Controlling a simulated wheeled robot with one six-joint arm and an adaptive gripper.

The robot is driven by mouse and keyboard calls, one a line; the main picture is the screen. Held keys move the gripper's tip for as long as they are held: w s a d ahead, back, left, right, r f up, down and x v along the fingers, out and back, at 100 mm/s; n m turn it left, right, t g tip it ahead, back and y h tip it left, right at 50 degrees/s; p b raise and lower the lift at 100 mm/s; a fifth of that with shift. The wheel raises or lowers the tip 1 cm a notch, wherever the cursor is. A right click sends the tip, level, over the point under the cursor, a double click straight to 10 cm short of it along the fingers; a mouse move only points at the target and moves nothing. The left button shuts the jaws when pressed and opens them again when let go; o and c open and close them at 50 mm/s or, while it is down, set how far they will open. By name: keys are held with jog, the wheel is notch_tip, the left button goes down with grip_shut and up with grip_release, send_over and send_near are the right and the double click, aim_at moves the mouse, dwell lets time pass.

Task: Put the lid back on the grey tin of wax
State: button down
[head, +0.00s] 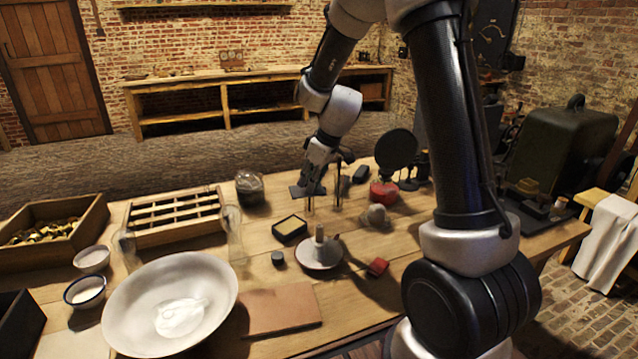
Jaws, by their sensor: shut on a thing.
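The grey tin (289,238) stands open on the table, a small rectangular box with yellow wax (289,226) showing inside. My gripper (314,184) is above the table, behind and a little right of the tin. It is shut on a flat dark grey piece, which looks like the lid (298,190). The lid is apart from the tin and higher than it. The fingertips are small and dark here, so the exact grip is hard to see.
A slotted wooden tray (176,238), glass jars, and a large white bowl (125,310) lie left. A red-based lamp (384,192) stands right of my gripper.

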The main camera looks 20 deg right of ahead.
aim_at(292, 191)
jog(key=a+f+n, duration=0.1)
jog(key=n, duration=0.1)
jog(key=w+a+f+n+g+y, duration=0.1)
jog(key=a+n, duration=0.1)
jog(key=a+f+n, duration=0.1)
jog(key=shift+w+a+f+n+g, duration=0.25)
jog(key=shift+w+a+n+g, duration=0.1)
jog(key=shift+n+g, duration=0.05)
jog(key=shift+a+f, duration=0.15)
jog(key=shift+f, duration=3.3)
jog(key=shift+f, duration=0.15)
jog(key=c, duration=1.4)
grip_release()
jog(key=o, duration=0.5)
